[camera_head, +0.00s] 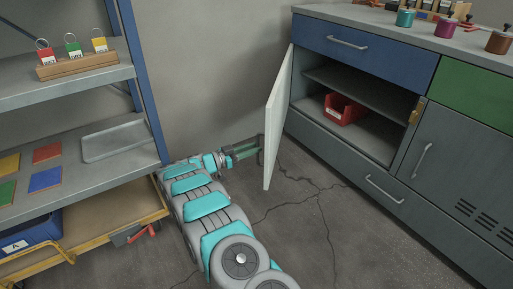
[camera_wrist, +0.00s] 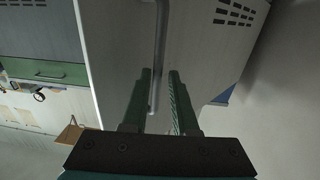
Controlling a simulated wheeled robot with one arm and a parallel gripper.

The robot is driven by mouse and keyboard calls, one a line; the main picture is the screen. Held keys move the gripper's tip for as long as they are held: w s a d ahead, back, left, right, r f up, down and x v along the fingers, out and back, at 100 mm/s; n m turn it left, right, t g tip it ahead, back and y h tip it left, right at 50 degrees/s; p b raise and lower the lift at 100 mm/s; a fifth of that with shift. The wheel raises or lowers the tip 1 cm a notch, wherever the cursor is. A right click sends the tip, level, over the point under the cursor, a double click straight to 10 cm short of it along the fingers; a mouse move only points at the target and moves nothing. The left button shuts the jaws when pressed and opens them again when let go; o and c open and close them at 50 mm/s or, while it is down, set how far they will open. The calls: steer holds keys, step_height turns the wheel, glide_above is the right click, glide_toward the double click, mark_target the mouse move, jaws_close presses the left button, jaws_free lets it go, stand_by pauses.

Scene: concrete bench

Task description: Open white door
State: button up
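The white door (camera_head: 279,115) of the grey cabinet stands swung wide open, seen nearly edge-on in the head view. My gripper (camera_head: 258,149) reaches the door's outer face from the left, low on the panel. In the wrist view, the door's outer face (camera_wrist: 205,55) fills the middle, with a grey bar handle (camera_wrist: 160,40) running down it. My gripper's two green fingers (camera_wrist: 161,78) stand either side of the handle. The handle lies close to the left finger, with a visible gap to the right finger. The handle is hidden in the head view.
The open compartment holds a red bin (camera_head: 343,108) and a shelf (camera_head: 365,88). A blue drawer (camera_head: 365,48) is above it and a grey door (camera_head: 450,150) to the right. A shelf rack (camera_head: 90,165) stands close left of my arm. The cracked floor (camera_head: 310,230) is clear.

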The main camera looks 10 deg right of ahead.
steer(key=v, duration=0.6)
steer(key=shift+c, duration=0.4)
